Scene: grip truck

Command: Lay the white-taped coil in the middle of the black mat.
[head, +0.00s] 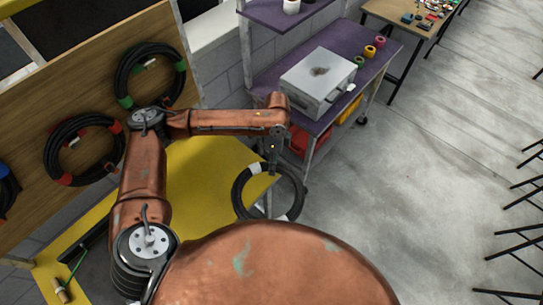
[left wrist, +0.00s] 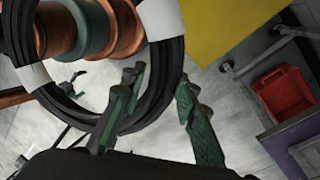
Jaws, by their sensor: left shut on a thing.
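The white-taped coil (head: 238,193) is a black cable ring with white bands. It hangs from my left gripper (head: 272,170) beyond the right edge of the yellow table top. In the left wrist view the coil (left wrist: 170,75) passes between the green fingers of the left gripper (left wrist: 158,92), which is shut on it. A dark grey patch (head: 98,278) at the lower left of the table may be the black mat; my arm hides much of it. My right gripper is not in view.
The yellow table (head: 205,160) lies under my left arm. A green-taped coil (head: 122,75) and a red-taped coil (head: 51,150) hang on the wooden board. A purple bench (head: 320,122) with a grey metal box (head: 312,85) stands beyond. Open floor is on the right.

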